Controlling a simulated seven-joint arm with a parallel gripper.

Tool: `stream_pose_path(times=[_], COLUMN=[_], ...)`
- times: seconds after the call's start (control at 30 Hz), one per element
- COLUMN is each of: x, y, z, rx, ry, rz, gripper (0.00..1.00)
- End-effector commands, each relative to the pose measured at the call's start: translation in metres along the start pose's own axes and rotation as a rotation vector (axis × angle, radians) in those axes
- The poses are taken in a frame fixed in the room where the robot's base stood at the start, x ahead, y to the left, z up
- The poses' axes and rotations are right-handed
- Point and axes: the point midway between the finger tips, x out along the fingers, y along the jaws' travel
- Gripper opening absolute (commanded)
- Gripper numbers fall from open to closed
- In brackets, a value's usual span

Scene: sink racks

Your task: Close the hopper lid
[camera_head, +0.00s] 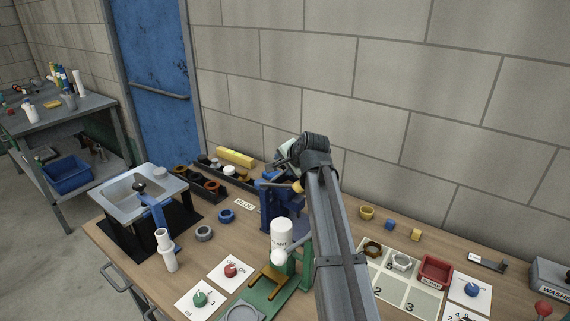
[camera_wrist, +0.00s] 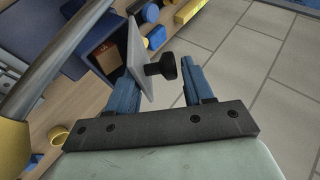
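The blue hopper (camera_head: 275,207) stands near the middle of the bench, partly behind my arm. In the wrist view its blue body (camera_wrist: 75,45) is at the upper left, with a brown patch (camera_wrist: 104,57) showing inside its opening. The lid (camera_wrist: 137,62) is a light grey plate standing steeply tilted beside that opening, so the hopper is open. A black knob (camera_wrist: 164,68) sticks out from the plate. My gripper (camera_wrist: 160,82) is open. The knob appears between or just beyond its blue fingertips; contact cannot be told. In the head view my gripper (camera_head: 291,160) is above the hopper, its fingers mostly hidden.
A white bottle (camera_head: 282,234) on a green stand is in front of the hopper. A sink (camera_head: 138,190) stands left, and a dark rack (camera_head: 200,180) with a yellow block (camera_head: 236,156) lies behind. A red bin (camera_head: 435,271) is right of my arm. A block wall closes off the back.

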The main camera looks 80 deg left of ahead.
Motion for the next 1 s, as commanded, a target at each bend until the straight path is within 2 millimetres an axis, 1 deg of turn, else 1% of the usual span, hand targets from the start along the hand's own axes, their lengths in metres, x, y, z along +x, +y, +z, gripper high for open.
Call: stream_pose_path(times=[0.03,0.1,0.33,0.47,0.57,0.67,0.8,1.0], x=[0.000,0.000,0.000,-0.006,-0.018,-0.036,-0.064,-0.101], y=[0.000,0.000,0.000,0.001,0.001,0.001,0.001,0.001], z=[0.000,0.000,0.000,0.001,0.001,0.002,0.001,0.001], rx=[0.000,-0.001,-0.001,-0.001,-0.001,-0.002,-0.001,-0.001], ry=[0.000,0.000,-0.001,0.000,0.001,0.001,0.001,0.001], rz=[0.000,0.000,0.001,0.000,0.000,-0.001,-0.001,-0.001], gripper=[0.56,0.63,0.63,0.63,0.63,0.63,0.63,0.63])
